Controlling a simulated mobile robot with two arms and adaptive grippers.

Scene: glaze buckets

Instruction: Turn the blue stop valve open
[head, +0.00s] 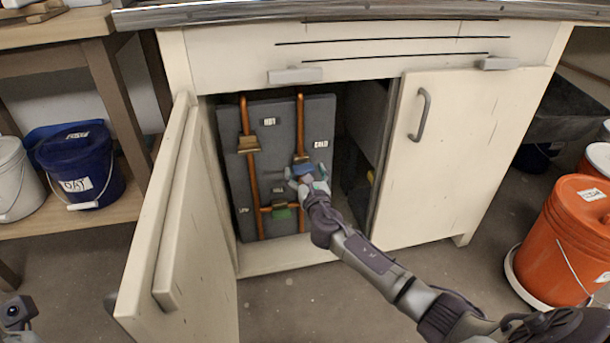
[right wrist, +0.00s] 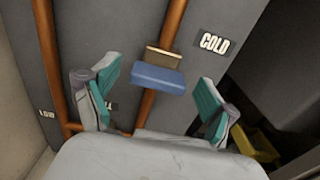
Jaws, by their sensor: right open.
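The blue stop valve sits on the right copper pipe inside the open cabinet, beside the "COLD" label. In the right wrist view its blue handle (right wrist: 158,79) lies crosswise to the pipe, with a brass body (right wrist: 164,57) just above it. In the head view the valve is mostly hidden by my right gripper (head: 307,174). In the right wrist view my right gripper (right wrist: 160,80) is open, its teal-padded fingers on either side of the handle with a gap at each side. My left gripper's fingers are not visible.
The left door (head: 178,215) stands open toward me; the right door (head: 460,155) is shut. A brass valve (head: 248,143) is on the left pipe, a green-handled one (head: 282,213) lower down. The cabinet's inner side is close right of my gripper. An orange bucket (head: 570,240) stands at right.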

